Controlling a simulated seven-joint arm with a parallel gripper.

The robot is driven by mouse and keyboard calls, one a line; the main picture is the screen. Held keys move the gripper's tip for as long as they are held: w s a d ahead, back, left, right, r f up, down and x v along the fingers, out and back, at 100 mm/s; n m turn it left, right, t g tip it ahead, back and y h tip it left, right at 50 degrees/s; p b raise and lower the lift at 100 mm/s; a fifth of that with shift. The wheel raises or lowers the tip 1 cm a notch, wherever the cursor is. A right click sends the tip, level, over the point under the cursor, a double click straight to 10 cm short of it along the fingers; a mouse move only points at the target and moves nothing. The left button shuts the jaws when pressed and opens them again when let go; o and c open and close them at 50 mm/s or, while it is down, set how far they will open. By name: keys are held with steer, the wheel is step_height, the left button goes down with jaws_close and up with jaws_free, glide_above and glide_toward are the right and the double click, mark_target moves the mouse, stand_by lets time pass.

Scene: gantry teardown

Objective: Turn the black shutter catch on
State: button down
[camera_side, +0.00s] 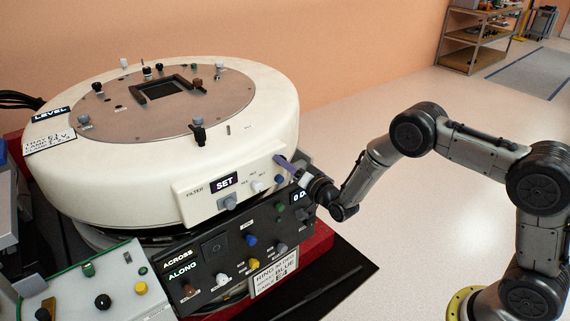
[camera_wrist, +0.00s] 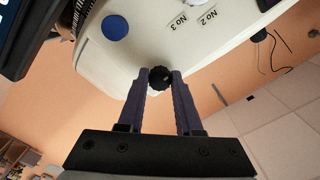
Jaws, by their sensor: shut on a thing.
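A small round black knob (camera_wrist: 160,77), which fits the black shutter catch, sits at the edge of the white housing in the wrist view. No shutter label is legible beside it. My gripper (camera_wrist: 161,75) has its two purple fingers closed on the knob from both sides. In the side view my gripper (camera_side: 281,160) reaches the right end of the white housing's front panel (camera_side: 205,190). The knob itself is hidden there by the fingers. How far the catch is turned cannot be told.
A blue round button (camera_wrist: 115,27) and labels No 2 and No 3 are near the knob. Below the white round housing (camera_side: 120,180) is a black control panel (camera_side: 215,250) with several knobs. A white panel (camera_side: 100,285) stands at lower left.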

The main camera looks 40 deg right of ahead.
stand_by(0.3)
steer(key=c, duration=0.6)
jaws_free()
steer(key=shift+s, duration=0.1)
steer(key=s, duration=1.3)
steer(key=shift+s, duration=0.35)
